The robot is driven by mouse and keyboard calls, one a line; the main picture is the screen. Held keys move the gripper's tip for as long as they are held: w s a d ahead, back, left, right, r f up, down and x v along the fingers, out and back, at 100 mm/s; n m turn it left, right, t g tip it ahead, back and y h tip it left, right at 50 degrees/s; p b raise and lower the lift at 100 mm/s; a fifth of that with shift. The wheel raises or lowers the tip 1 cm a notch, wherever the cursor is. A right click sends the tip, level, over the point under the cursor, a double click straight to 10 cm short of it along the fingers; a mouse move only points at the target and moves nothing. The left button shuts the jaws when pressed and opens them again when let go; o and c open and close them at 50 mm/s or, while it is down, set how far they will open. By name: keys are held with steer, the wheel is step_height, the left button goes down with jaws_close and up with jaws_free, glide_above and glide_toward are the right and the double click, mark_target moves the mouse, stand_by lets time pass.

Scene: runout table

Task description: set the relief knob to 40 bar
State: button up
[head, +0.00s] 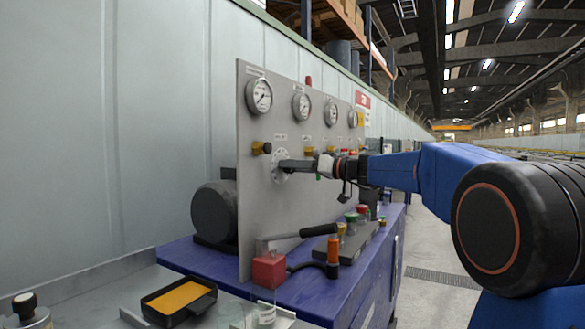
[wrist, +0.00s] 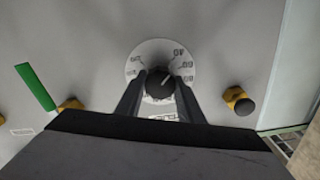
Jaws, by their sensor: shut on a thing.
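The relief knob (wrist: 160,84) is round and black with a pale pointer line. It sits in the middle of a white dial plate (wrist: 149,50) with printed numbers on the grey panel. In the wrist view the pointer leans up and to the right; I cannot clearly read which number it meets. My gripper (wrist: 159,94) has one finger on each side of the knob and is shut on it. In the head view my gripper (head: 285,166) reaches the panel from the right, at the dial plate (head: 277,175), and its fingers hide the knob.
Several gauges, one at the left (head: 259,97), line the panel top. A yellow-and-black fitting (head: 262,148) is left of the dial. In the wrist view, a green lever (wrist: 36,87) and a brass fitting (wrist: 238,100) flank it. A red block (head: 268,270) and black-handled lever (head: 318,231) stand below.

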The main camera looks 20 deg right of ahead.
steer(key=o, duration=1.1)
steer(key=shift+c, duration=0.2)
steer(key=v, duration=1.7)
steer(key=shift+d, duration=0.2)
steer(key=shift+s, duration=0.2)
